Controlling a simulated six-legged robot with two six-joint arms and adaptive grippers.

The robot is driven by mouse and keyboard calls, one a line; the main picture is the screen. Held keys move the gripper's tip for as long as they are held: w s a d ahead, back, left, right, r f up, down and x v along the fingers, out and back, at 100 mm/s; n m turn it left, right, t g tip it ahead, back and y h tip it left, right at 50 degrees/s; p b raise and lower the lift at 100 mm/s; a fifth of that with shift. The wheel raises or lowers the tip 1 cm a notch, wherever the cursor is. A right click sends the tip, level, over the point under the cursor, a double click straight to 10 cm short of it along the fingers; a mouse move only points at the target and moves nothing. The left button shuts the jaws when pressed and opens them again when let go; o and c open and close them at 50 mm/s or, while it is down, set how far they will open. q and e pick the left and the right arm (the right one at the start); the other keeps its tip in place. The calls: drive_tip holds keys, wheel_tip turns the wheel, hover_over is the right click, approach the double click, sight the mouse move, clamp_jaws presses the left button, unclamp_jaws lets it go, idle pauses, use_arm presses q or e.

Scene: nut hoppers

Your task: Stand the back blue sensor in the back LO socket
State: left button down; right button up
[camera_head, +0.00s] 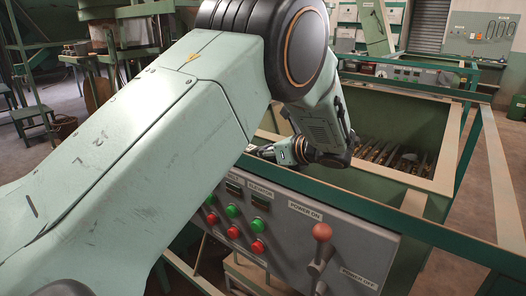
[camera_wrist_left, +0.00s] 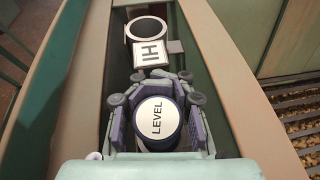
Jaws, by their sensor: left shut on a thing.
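My left arm crosses the camera_head view, and its gripper (camera_head: 262,151) reaches down just behind the control panel, partly hidden. In the left wrist view the left gripper (camera_wrist_left: 157,108) is shut on a sensor (camera_wrist_left: 157,124) with a white top marked LEVEL and a dark blue side. The sensor's lower end is hidden. Beyond the fingers is a white plate marked HI (camera_wrist_left: 152,55), with a round, white-rimmed socket (camera_wrist_left: 147,28) behind it. I see no LO label in either view. My right gripper is not in view.
The control panel (camera_head: 345,255) has red and green buttons and a red-knobbed lever (camera_head: 321,233). Behind it stands a hopper (camera_head: 430,180) with slatted bars and nuts inside. Beige-topped walls (camera_wrist_left: 235,75) flank the narrow channel around the gripper.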

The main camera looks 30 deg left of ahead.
use_arm(q)
drive_tip(key=shift+f+b, duration=0.35)
drive_tip(key=shift+f, duration=0.25)
drive_tip(key=c, duration=1.3)
unclamp_jaws()
drive_tip(key=shift+p+v, duration=3.35)
drive_tip(key=shift+v, duration=2.25)
